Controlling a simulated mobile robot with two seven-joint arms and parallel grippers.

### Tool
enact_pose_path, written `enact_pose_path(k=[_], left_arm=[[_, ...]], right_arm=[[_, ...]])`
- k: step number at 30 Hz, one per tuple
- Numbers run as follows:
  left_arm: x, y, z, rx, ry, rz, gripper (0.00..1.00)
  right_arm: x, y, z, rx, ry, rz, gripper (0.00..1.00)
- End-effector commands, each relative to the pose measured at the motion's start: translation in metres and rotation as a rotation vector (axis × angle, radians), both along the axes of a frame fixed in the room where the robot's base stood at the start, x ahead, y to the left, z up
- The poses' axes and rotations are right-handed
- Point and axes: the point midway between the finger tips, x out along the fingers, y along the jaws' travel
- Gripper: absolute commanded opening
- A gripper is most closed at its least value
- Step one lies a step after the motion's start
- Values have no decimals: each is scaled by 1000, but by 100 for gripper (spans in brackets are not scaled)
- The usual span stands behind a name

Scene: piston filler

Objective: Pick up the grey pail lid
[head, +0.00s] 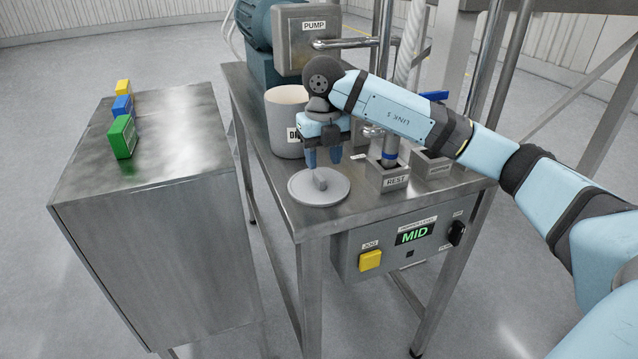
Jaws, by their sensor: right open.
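The grey pail lid (303,191) lies flat on the front left part of the steel bench, with its upright grip tab (320,179) in the middle. My right gripper (322,158) points down just above the lid's tab, a little behind it in the picture. Its blue fingers are open and empty, and a small gap shows between fingertips and tab. My left gripper is not in view.
A grey pail (287,108) stands behind my right gripper, partly hidden. A holder marked REST (394,182) is right of the lid. A control panel (407,240) hangs below the bench front. A steel cabinet (150,150) with coloured blocks (122,137) stands left.

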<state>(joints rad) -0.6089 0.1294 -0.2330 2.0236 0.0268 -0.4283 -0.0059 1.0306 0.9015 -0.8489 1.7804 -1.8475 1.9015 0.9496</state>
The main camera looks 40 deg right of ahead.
Motion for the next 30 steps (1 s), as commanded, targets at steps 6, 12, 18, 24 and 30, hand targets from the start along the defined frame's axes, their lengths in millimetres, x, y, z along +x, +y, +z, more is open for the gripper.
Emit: enact_pose_path(k=[6, 12, 18, 24, 30], left_arm=[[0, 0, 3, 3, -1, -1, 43], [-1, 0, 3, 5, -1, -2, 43], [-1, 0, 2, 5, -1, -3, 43], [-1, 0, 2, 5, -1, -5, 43], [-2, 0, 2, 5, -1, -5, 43]], right_arm=[[0, 5, -26, 0, 5, 2, 45], [0, 6, -50, 0, 1, 1, 45], [1, 5, -50, 1, 0, 1, 45], [1, 5, -50, 1, 0, 1, 0], [1, 5, -50, 1, 0, 1, 0]])
